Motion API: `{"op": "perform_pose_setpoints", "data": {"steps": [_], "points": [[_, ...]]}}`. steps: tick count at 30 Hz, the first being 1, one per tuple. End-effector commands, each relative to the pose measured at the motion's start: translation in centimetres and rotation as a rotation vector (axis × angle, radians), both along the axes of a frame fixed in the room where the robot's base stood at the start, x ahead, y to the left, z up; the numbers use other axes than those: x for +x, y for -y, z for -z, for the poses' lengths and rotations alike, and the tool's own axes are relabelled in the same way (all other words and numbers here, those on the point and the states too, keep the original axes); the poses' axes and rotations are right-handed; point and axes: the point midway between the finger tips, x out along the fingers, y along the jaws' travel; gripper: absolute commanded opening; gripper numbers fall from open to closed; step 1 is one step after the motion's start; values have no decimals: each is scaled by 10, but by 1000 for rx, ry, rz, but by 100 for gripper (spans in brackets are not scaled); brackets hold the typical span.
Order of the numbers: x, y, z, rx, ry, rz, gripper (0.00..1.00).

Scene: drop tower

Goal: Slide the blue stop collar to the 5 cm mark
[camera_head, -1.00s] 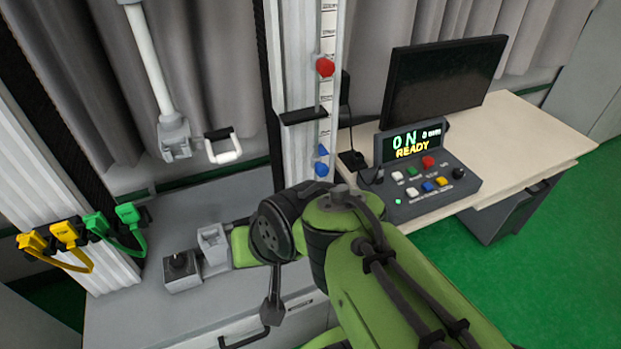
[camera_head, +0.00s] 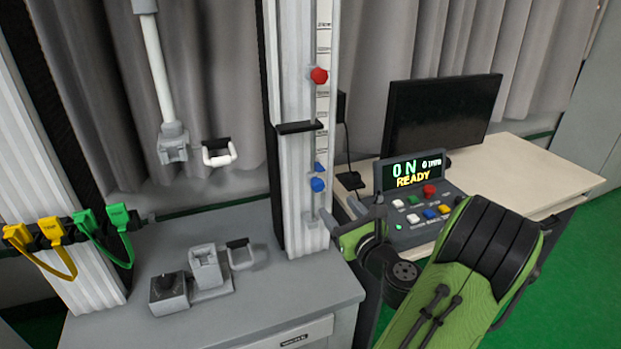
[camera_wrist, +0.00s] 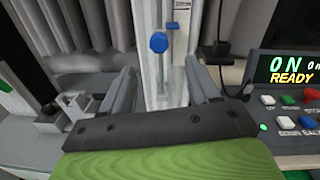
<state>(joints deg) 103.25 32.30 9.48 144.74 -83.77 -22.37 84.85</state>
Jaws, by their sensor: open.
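The blue stop collar (camera_head: 318,185) sits low on the scale rail of the right column, with a small blue pointer just above it. The scale (camera_head: 323,50) runs up the column, but its numbers are too small to read. A red collar (camera_head: 319,76) sits higher on the same rail. In the wrist view, the blue collar's round knob (camera_wrist: 158,43) is ahead of my gripper (camera_wrist: 160,85), between the two fingers' lines and beyond their tips. My gripper is open and empty.
A control box (camera_head: 425,205) with buttons and a lit "0 N READY" display stands on the desk (camera_head: 545,165) at right, before a dark monitor (camera_head: 440,115). A black bracket (camera_head: 298,127) juts from the column. Yellow and green clips hang at left.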

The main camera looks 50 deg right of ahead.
Motion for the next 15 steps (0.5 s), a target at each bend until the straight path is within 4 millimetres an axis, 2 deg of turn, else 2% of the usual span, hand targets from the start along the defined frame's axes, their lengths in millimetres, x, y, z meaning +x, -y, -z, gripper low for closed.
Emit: {"op": "perform_pose_setpoints", "data": {"steps": [1,9,15], "points": [[8,2,-8,6,-1,-6,61],[71,34,-3,-8,-5,-9,61],[109,54,-3,-6,-3,-7,61]]}}
